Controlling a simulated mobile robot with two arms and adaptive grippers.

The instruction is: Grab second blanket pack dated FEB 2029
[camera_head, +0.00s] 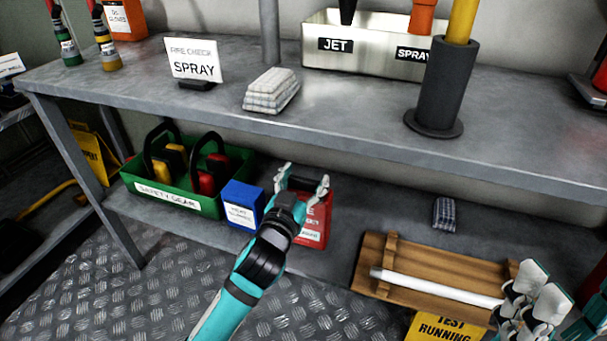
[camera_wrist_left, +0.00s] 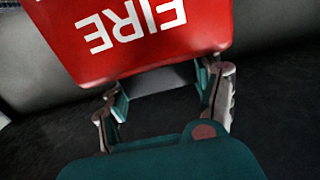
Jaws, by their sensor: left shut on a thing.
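A red pack (camera_head: 314,222) stands on the lower shelf, with white lettering and a white label too small to read, so its date cannot be told. In the left wrist view the red pack (camera_wrist_left: 130,35) fills the top, with the word FIRE upside down. My left gripper (camera_head: 303,181) is shut on the red pack at its top; its fingers (camera_wrist_left: 165,100) sit at the pack's near edge in the left wrist view. My right gripper (camera_head: 535,295) is at the lower right, by the wooden rack, and its jaw state is unclear.
A blue box (camera_head: 243,206) stands just left of the pack. Left of it is a green safety gear crate (camera_head: 205,205). To the right are a wooden rack (camera_head: 440,283) with a white rod and a small folded cloth (camera_head: 444,214). The upper worktop (camera_head: 340,110) overhangs the shelf.

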